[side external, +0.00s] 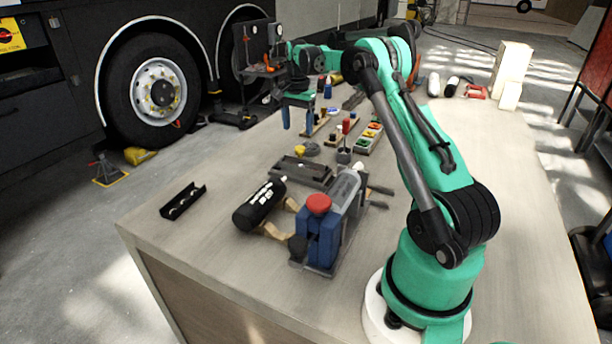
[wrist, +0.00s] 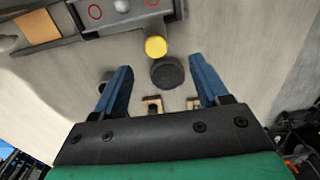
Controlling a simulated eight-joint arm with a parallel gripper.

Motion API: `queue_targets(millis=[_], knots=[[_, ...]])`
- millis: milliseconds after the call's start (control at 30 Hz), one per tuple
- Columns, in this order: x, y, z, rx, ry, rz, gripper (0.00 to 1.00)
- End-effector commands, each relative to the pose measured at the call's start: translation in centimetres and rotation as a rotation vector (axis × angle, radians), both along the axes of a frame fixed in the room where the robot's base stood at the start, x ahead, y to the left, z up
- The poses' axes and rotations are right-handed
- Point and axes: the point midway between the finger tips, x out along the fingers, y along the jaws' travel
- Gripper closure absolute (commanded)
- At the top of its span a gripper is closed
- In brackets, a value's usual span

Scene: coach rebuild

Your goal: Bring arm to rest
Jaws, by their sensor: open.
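My gripper (side external: 297,117) hangs over the far half of the workbench (side external: 235,180) in the side external view, with its blue fingers pointing down. In the wrist view my gripper (wrist: 158,88) shows two blue fingers spread well apart. The gap between them holds nothing. Beyond the fingertips, a yellow round piece (wrist: 156,46) and a dark round piece (wrist: 167,73) are on the bench surface, apart from the fingers. My green arm arches from its base at the bench's near right over to the gripper.
Below the arm stand a blue vise-like device with a red knob (side external: 318,204), a black cylinder (side external: 259,205) and a grey tray (side external: 303,171). A small black holder (side external: 183,201) lies at the left. Pale blocks (side external: 510,68) stand far right.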

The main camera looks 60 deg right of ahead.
Motion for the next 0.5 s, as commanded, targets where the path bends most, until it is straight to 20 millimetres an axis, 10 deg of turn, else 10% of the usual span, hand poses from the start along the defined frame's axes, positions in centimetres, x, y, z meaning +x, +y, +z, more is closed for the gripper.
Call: queue_targets(millis=[267, 500], knots=[[0.3, 0.7, 0.5, -0.007, -0.008, 0.032, 0.32], [1.7, 7.6, 4.9, -0.088, -0.097, 0.338, 0.32]])
